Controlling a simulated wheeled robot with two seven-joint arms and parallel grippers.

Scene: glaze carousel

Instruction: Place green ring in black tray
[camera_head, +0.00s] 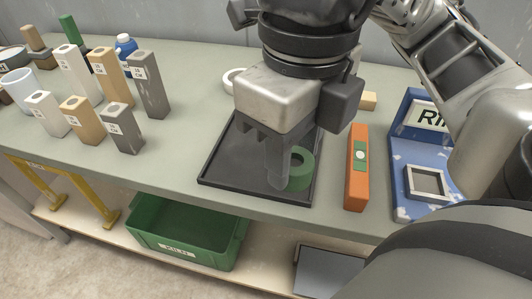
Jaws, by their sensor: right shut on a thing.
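The green ring (301,171) is at the right part of the black tray (229,178), low at or just above its floor; I cannot tell if it touches. My right gripper (282,178) reaches down over the tray, and its fingers are shut on the ring's left side. The gripper's body hides the back of the tray and some of the ring. My left gripper is not in view.
An orange level (356,176) lies right of the tray, then a blue board (403,165) with a square frame. Labelled blocks (123,128) stand at the left. A green bin (185,236) sits on the lower shelf. The bench (180,150) is clear left of the tray.

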